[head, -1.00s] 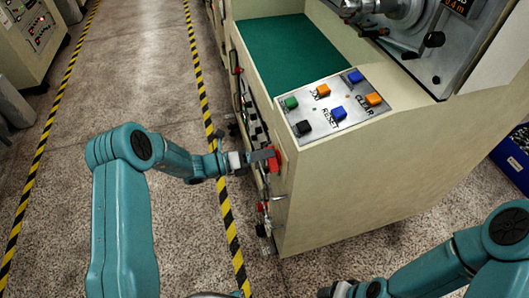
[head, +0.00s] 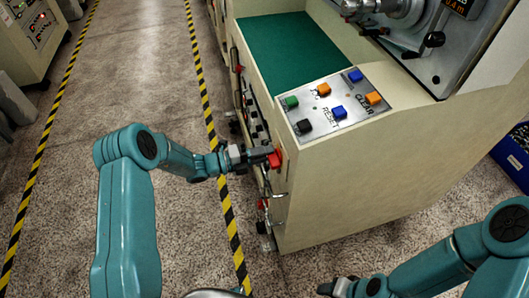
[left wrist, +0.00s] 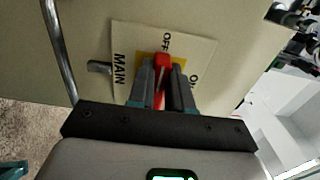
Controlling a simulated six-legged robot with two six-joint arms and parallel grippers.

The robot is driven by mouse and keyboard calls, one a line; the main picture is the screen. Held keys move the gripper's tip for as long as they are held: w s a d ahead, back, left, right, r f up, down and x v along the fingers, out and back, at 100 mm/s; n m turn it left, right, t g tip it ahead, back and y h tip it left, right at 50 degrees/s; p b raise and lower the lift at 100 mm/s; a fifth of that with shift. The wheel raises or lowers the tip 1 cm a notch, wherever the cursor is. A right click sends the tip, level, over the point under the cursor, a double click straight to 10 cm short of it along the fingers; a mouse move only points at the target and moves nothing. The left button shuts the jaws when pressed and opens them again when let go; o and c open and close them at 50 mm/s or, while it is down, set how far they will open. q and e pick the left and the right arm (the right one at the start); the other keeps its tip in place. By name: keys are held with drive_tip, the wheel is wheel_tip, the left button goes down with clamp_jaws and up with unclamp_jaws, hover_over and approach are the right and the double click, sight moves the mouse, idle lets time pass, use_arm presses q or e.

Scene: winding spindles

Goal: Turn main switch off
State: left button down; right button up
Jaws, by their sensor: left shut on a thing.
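The main switch is on the side of the beige machine, with a red handle (head: 275,159) showing at my left fingertips in the head view. In the left wrist view, a pale plate (left wrist: 125,45) reads MAIN, OFF and ON, with a yellow patch behind the red handle (left wrist: 162,64). The handle's far end lies close to the OFF lettering. My left gripper (left wrist: 162,80) is shut on the handle, with one finger on each side. My right gripper (head: 336,288) is only partly in view at the bottom of the head view, and its jaws cannot be made out.
The machine's button panel (head: 338,105) with several coloured buttons and a green top (head: 290,48) are above the switch. A bent metal handle (head: 280,208) sits below it. Yellow-black floor tape (head: 228,215) runs alongside. A blue crate (head: 514,158) stands at right.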

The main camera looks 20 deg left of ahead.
idle(0.4)
use_arm(q)
drive_tip(key=c, duration=1)
unclamp_jaws()
drive_tip(key=shift+c, duration=0.2)
drive_tip(key=b+v, duration=0.2)
drive_tip(key=v, duration=1.4)
drive_tip(key=shift+s, duration=0.15)
drive_tip(key=shift+a, duration=0.15)
